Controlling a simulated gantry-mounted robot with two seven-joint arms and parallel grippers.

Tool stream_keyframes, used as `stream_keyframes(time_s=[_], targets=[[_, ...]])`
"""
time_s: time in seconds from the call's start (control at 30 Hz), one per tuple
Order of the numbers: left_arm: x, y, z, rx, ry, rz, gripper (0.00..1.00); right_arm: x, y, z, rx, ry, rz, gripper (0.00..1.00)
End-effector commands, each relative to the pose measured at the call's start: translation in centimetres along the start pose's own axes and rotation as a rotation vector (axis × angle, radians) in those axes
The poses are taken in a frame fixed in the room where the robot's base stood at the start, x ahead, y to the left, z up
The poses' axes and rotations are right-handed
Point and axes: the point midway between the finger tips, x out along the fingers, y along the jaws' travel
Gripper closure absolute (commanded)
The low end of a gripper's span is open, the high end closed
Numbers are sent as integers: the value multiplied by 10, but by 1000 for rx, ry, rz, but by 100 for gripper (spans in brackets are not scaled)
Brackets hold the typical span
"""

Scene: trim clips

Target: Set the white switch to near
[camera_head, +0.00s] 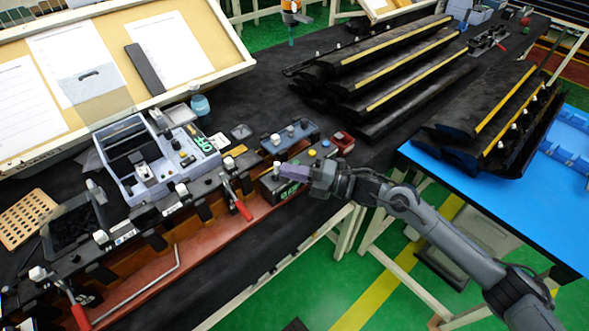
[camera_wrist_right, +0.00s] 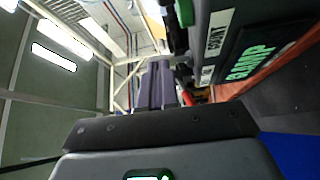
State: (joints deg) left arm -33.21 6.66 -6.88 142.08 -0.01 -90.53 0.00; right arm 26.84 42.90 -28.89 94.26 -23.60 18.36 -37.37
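A dark control box (camera_head: 272,190) with green lettering stands at the front edge of the bench. A small white knob (camera_head: 276,167), which looks like the white switch, rises at its left end. My right gripper (camera_head: 284,171) reaches in from the right over the box. Its purple-grey fingertips are right beside the knob; I cannot tell whether they touch it. In the wrist view the fingers (camera_wrist_right: 157,84) lie close together with no clear gap. The box (camera_wrist_right: 228,50) shows there at the right with white labels; the switch's setting cannot be made out. My left gripper is out of view.
Yellow (camera_head: 312,153) and blue (camera_head: 326,143) buttons sit behind my right gripper. A red-handled clamp (camera_head: 241,207) stands to the left. A grey organizer tray (camera_head: 140,195) lies further left. Black trim parts (camera_head: 400,75) are stacked at the back. The floor in front is open.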

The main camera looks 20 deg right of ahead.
Motion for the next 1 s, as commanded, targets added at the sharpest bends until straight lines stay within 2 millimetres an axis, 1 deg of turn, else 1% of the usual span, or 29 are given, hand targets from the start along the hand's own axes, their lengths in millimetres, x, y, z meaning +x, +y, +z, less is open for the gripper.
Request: stream_keyframes(time_s=[0.03,0.2,0.4,0.67,0.87,1.0], targets=[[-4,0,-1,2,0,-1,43,1,5,-1,-41,1,-25,100],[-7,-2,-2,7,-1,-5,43,5,6,-7,-160,2,-106,100],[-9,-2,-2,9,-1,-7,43,8,5,-12,-150,-1,-101,100],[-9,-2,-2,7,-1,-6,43,8,5,-12,-149,-1,-100,100],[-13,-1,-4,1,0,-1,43,2,10,-14,-150,5,-100,100],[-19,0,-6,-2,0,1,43,-7,15,-18,-150,14,-102,100]])
